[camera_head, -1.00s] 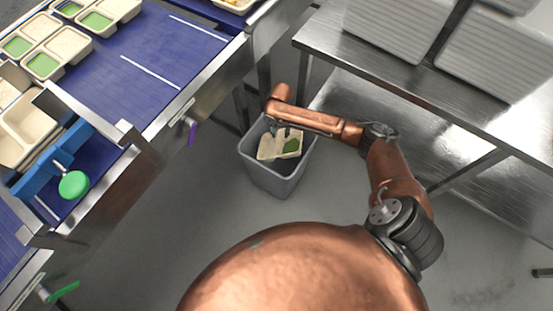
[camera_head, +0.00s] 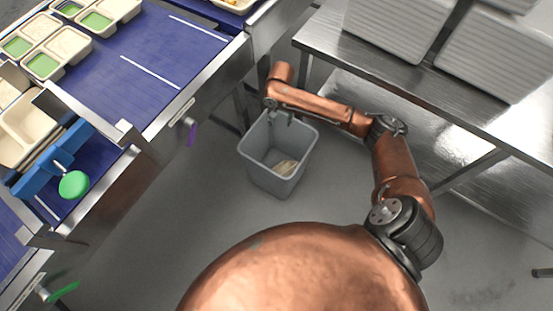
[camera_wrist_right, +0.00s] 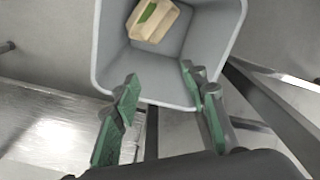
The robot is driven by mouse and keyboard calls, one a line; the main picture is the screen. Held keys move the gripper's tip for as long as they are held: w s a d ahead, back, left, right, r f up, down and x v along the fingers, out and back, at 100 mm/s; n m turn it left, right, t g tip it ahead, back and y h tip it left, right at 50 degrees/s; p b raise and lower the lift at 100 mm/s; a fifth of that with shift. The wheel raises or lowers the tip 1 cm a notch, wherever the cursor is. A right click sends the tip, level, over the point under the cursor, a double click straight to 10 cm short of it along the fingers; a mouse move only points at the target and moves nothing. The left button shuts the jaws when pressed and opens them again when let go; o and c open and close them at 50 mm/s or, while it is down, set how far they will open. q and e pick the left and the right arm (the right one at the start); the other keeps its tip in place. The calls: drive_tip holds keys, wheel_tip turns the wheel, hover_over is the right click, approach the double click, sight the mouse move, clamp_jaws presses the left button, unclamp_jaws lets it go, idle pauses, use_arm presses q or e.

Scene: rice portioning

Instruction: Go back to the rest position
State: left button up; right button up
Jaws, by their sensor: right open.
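My right gripper (camera_head: 281,116) is at the back rim of a grey bin (camera_head: 262,177) on the floor. In the right wrist view its two green-padded fingers (camera_wrist_right: 160,95) are spread apart with nothing between them. A beige food tray (camera_head: 286,167) with a patch of green lies at the bottom of the bin, tilted. The tray also shows inside the bin in the right wrist view (camera_wrist_right: 160,27). My left gripper is not in view.
A blue conveyor (camera_head: 150,60) with filled trays (camera_head: 60,43) runs along the left. A steel table (camera_head: 440,90) with stacked pale trays (camera_head: 400,25) stands at the right.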

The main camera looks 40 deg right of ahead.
wheel_tip(320, 180, up, 2)
drive_tip(key=shift+r, duration=0.1)
drive_tip(key=shift+s, duration=0.1)
idle(0.4)
